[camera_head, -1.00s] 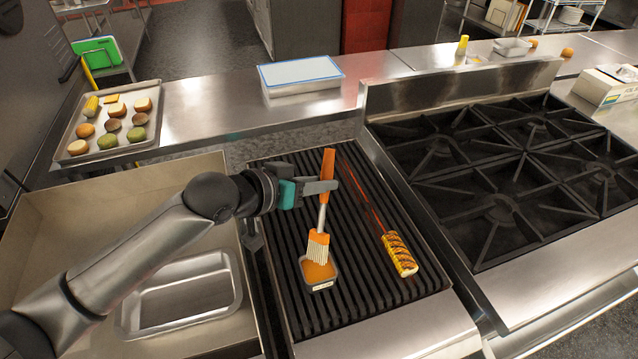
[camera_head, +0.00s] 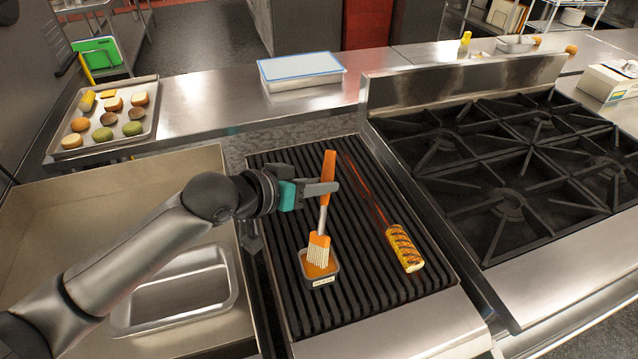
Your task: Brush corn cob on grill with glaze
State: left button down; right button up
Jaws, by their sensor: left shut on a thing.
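The corn cob (camera_head: 405,248), yellow with dark char stripes, lies on the right part of the black ribbed grill (camera_head: 365,285). A small square container of orange glaze (camera_head: 321,277) stands on the grill left of the cob. My left gripper (camera_head: 325,187) is shut on the orange handle of a brush (camera_head: 328,167) and holds it nearly upright. The brush's pale bristles (camera_head: 318,256) point down at the container, and their tips are in or just over the glaze; I cannot tell which. My right gripper is not in view.
A tray (camera_head: 150,122) of buns and other food sits on the counter at the back left. A lidded container (camera_head: 300,73) stands behind the grill. A stove with black grates (camera_head: 500,200) is at the right. An empty metal pan (camera_head: 180,300) lies at the left.

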pick_arm(q)
jog(key=shift+f, duration=0.55)
dwell(0.9)
notch_tip(320, 180, up, 7)
jog(key=p, duration=0.7)
jog(key=shift+r+p, duration=0.1)
jog(key=shift+p, duration=0.3)
dwell(0.4)
